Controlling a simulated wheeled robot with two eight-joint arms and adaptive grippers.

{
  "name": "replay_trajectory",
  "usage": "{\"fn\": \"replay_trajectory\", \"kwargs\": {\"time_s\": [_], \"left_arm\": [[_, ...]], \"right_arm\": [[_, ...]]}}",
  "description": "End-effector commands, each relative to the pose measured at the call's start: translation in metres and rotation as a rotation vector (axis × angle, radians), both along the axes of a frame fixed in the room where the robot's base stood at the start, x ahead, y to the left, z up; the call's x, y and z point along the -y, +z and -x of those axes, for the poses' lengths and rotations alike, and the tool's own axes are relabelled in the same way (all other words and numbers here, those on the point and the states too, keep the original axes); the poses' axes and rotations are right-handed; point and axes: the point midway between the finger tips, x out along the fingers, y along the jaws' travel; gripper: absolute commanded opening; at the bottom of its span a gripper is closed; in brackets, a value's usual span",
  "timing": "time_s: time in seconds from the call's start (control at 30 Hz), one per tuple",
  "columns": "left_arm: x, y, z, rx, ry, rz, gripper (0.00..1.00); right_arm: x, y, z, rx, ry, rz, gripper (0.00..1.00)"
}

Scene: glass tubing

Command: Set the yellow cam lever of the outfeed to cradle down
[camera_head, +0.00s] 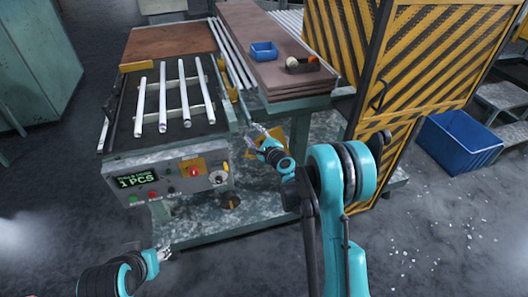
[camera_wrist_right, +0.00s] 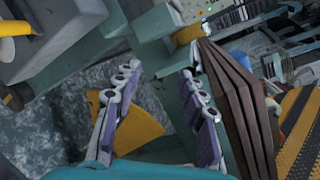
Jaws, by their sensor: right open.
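My right gripper (camera_head: 252,133) is open and empty beside the right edge of the outfeed machine (camera_head: 205,180). In the right wrist view its fingers (camera_wrist_right: 158,78) stand wide apart. A small yellow handle (camera_head: 225,166) sits at the right end of the console; a yellow rounded part (camera_wrist_right: 14,27) shows at the upper left in the wrist view. A yellow plate (camera_wrist_right: 145,128) lies beyond and between the fingers, apart from them. I cannot tell for sure which yellow part is the cam lever. My left gripper (camera_head: 163,254) is low in front of the machine; its jaws are too small to read.
Several white tubes (camera_head: 163,98) lie on the dark bed. A brown-topped table (camera_head: 262,35) with a blue bin (camera_head: 263,51) stands close behind my right gripper. A yellow-black striped cabinet (camera_head: 425,60) stands right of it. The console has a display (camera_head: 137,180) and buttons.

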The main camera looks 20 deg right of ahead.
Motion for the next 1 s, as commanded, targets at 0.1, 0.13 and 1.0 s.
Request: {"fn": "replay_trajectory", "kwargs": {"time_s": [0.1, 0.13, 1.0], "left_arm": [[0.0, -0.013, 0.0, 0.0, 0.0, 0.0, 0.42], [0.0, -0.015, 0.0, 0.0, 0.0, 0.0, 0.42], [0.0, -0.041, 0.0, 0.0, 0.0, 0.0, 0.42]], "right_arm": [[0.024, -0.064, -0.02, 0.012, -0.097, -0.273, 0.41], [0.03, -0.078, -0.023, 0.014, -0.118, -0.337, 0.41], [0.067, -0.177, -0.089, 0.032, -0.254, -0.782, 0.41]]}}
